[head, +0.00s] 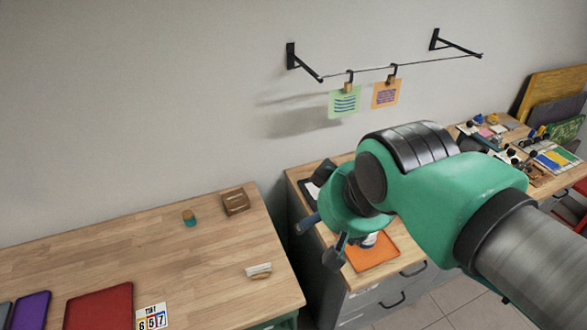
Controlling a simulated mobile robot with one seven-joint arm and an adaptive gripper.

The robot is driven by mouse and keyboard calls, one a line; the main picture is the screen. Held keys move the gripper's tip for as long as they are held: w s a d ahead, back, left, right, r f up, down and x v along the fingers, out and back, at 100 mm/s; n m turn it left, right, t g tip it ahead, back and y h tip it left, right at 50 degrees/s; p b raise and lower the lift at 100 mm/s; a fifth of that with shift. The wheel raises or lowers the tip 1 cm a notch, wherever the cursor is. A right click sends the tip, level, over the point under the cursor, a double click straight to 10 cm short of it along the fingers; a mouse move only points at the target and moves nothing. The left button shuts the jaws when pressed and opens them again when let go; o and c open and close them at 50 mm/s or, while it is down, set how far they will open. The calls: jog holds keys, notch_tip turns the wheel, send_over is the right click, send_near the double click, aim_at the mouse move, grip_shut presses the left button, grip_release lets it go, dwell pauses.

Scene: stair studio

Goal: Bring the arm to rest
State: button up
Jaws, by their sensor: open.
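My arm (440,190), green with grey and black joints, reaches in from the lower right in the head view. My gripper (322,238) hangs over the wooden-topped cabinet, near its left edge. Its two fingers stand apart, and I see nothing held between them. An orange mat (375,262) lies on the cabinet (352,287) beyond the fingers' right side. A small white and dark item (369,240) shows on the mat, partly hidden by my arm.
A wooden table (120,255) at left holds a brown block (235,202), a small teal-and-wood piece (189,218), a pale block (258,270) and a red panel (98,297). A wall rail (410,65) carries two clipped cards. A cluttered bench (540,180) stands at right.

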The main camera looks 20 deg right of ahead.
notch_tip(320, 180, down, 3)
jog(key=b, duration=0.2)
jog(key=shift+b, duration=0.35)
